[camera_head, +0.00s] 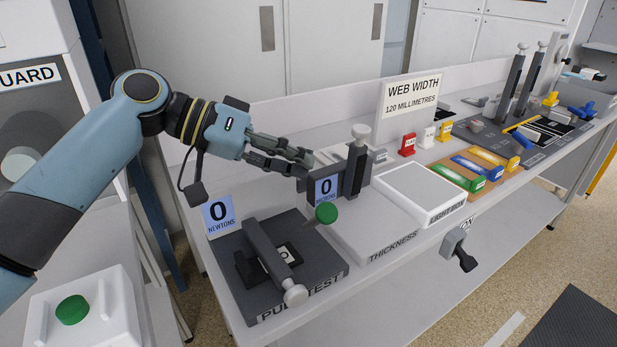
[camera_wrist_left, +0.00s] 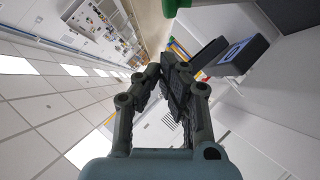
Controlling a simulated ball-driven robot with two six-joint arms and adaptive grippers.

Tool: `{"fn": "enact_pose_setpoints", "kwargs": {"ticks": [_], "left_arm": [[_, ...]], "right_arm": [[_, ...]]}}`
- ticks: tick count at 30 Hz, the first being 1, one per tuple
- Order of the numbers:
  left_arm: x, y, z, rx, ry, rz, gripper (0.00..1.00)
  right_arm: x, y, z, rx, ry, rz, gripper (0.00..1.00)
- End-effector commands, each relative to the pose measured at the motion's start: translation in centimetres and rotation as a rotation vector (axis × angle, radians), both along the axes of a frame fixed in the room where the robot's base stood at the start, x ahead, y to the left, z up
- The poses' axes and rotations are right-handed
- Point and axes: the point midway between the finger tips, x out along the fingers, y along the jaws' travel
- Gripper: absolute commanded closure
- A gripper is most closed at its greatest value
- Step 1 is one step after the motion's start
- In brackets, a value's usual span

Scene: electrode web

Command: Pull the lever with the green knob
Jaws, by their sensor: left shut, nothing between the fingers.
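The green knob (camera_head: 327,212) sits on a short grey lever beside the pull test unit (camera_head: 334,272), at the left end of the bench. A green round shape (camera_wrist_left: 174,6) at the top edge of the left wrist view looks like the same knob. My left gripper (camera_head: 308,163) is shut and empty. In the left wrist view the finger tips (camera_wrist_left: 163,68) come together. My right gripper is not in view.
A "0 newtons" sign (camera_head: 218,215) stands behind the pull test unit. The light box (camera_head: 419,190) and coloured trays (camera_head: 455,175) lie to the right.

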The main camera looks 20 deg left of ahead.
Motion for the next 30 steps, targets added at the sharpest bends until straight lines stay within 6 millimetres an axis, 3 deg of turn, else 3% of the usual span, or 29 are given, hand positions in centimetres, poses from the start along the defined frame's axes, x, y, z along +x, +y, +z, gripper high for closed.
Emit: {"fn": "enact_pose_setpoints", "kwargs": {"ticks": [9, 21, 30], "left_arm": [[-1.1, -2.2, -2.6, -0.002, 0.000, 0.002, 1.00], [-1.2, -2.4, -2.9, 0.003, -0.003, 0.001, 1.00], [-2.9, -4.6, -3.9, 0.099, -0.079, 0.002, 1.00]], "right_arm": [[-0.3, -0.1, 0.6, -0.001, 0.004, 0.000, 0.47], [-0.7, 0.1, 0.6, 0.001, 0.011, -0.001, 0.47], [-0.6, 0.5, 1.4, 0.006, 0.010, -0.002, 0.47]]}}
